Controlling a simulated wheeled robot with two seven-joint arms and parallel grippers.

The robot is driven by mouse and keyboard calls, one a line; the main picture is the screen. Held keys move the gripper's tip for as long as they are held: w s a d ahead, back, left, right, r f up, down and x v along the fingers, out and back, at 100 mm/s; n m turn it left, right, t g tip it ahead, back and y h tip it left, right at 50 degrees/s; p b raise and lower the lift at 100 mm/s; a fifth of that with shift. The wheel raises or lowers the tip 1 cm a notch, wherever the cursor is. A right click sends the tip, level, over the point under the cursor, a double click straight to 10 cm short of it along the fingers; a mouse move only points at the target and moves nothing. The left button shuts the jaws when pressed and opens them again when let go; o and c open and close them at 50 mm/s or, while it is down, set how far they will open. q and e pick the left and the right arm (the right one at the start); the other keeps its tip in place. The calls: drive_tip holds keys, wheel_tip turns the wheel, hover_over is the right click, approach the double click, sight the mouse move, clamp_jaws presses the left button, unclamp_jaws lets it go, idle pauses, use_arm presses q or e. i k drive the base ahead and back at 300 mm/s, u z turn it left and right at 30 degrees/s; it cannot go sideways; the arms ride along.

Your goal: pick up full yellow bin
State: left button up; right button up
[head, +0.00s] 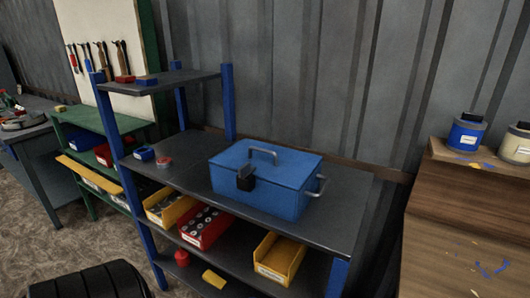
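A yellow bin (155,218) with a white front label stands at the left end of the shelf below the blue toolbox. It seems to hold brownish contents, too small to make out. A second yellow bin (277,268) stands further right on that shelf and looks empty inside. A red bin (192,238) with several round grey parts stands between them, close beside the left yellow bin. The shelf board above partly covers the bins' rear. Neither of my grippers shows in the head view.
A blue toolbox (285,172) sits on the dark shelf unit (345,200). A blue post (140,215) rises by the left yellow bin. A black ribbed object (90,283) lies at lower left. A wooden crate (455,225) with jars stands right. Floor (30,225) shows at left.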

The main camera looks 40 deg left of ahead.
sight(163, 208)
drive_tip(key=u, duration=2.55)
drive_tip(key=k, duration=0.5)
drive_tip(key=u, duration=1.05)
drive_tip(key=i, duration=1.55)
drive_tip(key=z, duration=0.7)
drive_tip(key=i, duration=0.95)
drive_tip(key=z, duration=0.95)
